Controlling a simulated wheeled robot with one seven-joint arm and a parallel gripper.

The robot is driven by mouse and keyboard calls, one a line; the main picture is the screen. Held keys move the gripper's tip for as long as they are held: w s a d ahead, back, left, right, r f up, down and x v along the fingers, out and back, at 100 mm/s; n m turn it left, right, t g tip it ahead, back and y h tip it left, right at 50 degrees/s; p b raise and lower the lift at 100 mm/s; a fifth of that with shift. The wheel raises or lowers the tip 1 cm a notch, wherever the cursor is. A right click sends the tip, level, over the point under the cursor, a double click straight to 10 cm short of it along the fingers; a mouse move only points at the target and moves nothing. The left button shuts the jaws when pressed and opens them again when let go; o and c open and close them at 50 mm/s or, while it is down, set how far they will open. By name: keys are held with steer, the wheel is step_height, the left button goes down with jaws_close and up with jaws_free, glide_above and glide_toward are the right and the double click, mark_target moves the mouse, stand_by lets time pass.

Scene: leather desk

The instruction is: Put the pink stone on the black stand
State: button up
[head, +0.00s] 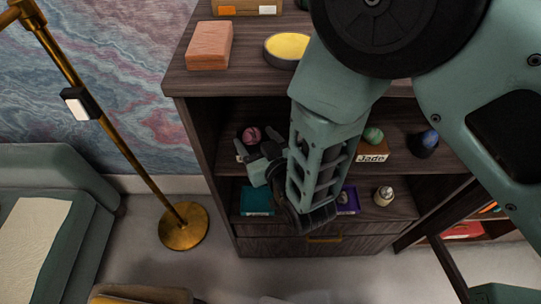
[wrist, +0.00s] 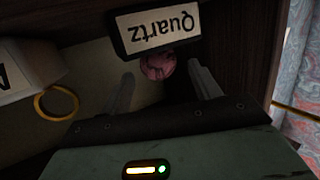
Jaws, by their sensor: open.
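The pink stone (head: 251,134) is on the upper open shelf, toward its left. In the head view my gripper (head: 257,149) reaches in just below the stone. A black stand with a blue ball (head: 424,146) is at the shelf's right.
A green stone (head: 373,135) sits by a "Jade" block (head: 372,156). A pink-orange block (head: 209,45) and a yellow-topped round dish (head: 287,48) lie on the cabinet top. A small bottle (head: 383,196) is on the lower shelf. A gold ring (wrist: 41,104) is beside my gripper.

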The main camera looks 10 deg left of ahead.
steer(key=b+v, duration=0.2)
steer(key=v, duration=0.8)
steer(key=shift+s+d, duration=0.15)
steer(key=shift+s, duration=0.05)
steer(key=shift+w, duration=0.1)
steer(key=s+d+r+g+h, duration=0.4)
steer(key=d+r+g, duration=0.2)
steer(key=d, duration=0.4)
steer(key=s+d+r+g+h, duration=0.4)
steer(key=d+r+g+h, duration=0.1)
steer(key=d, duration=0.5)
steer(key=shift+s+r+g+h, duration=0.15)
steer(key=shift+r+g+h, duration=0.15)
steer(key=shift+r+g, duration=0.1)
steer(key=shift+d, duration=0.1)
